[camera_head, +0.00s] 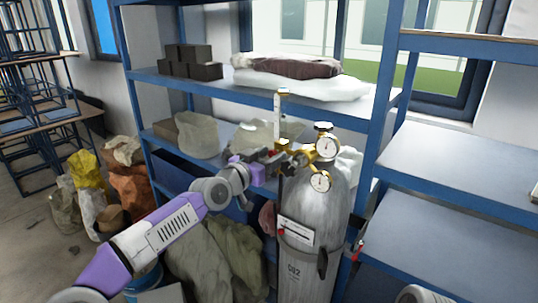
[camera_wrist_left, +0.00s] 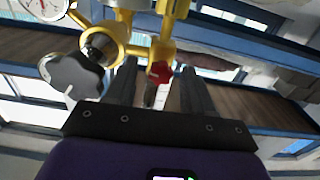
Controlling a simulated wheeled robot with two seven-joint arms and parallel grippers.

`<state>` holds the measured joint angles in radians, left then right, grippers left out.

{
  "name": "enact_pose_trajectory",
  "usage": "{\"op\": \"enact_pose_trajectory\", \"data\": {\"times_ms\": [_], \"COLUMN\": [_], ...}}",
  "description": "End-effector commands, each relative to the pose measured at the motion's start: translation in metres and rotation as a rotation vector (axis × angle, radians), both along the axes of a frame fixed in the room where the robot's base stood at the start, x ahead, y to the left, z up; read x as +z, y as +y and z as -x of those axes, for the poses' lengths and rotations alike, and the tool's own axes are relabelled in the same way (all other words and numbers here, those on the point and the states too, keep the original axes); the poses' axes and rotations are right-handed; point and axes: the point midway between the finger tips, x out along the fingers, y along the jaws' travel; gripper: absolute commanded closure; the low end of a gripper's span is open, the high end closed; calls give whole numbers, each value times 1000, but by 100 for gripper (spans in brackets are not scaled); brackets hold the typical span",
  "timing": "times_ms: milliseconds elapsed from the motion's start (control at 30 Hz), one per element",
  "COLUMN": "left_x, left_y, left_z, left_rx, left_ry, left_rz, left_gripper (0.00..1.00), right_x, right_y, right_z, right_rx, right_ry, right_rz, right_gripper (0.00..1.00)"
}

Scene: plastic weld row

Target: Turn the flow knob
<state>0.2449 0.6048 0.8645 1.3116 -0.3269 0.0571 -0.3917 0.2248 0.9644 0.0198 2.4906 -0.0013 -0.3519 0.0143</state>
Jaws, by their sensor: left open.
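A grey gas cylinder (camera_head: 312,240) marked CO2 stands upright in front of the shelves. A brass regulator (camera_head: 298,157) with two round gauges (camera_head: 327,146) and an upright flow tube (camera_head: 277,115) is on its top. My left gripper (camera_head: 274,162) is at the regulator's left side, below the flow tube. In the left wrist view its two dark fingers (camera_wrist_left: 160,82) are open, with a small red knob (camera_wrist_left: 159,71) showing between their tips. I cannot tell whether they touch it. A dark lobed knob (camera_wrist_left: 72,76) is left of the fingers. My right gripper is not in view.
Blue-framed shelves stand behind the cylinder, holding dark blocks (camera_head: 190,68) and wrapped bundles (camera_head: 290,68). Sacks (camera_head: 130,185) lie on the floor at left. More shelves (camera_head: 455,165) are close on the right.

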Motion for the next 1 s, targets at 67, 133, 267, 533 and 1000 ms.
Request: {"op": "enact_pose_trajectory", "data": {"times_ms": [67,133,267,533,1000], "left_x": [0,0,0,0,0], "left_y": [0,0,0,0,1], "left_z": [0,0,0,0,0], "left_rx": [0,1,0,0,2], "left_ry": [0,0,0,0,69], "left_rz": [0,0,0,0,97], "left_gripper": [47,47,61,100,100], "right_x": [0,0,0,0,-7], "right_y": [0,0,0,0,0], "right_z": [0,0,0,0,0], "right_rx": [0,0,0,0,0], "right_ry": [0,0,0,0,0], "right_rz": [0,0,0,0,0], "right_gripper": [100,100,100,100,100]}}
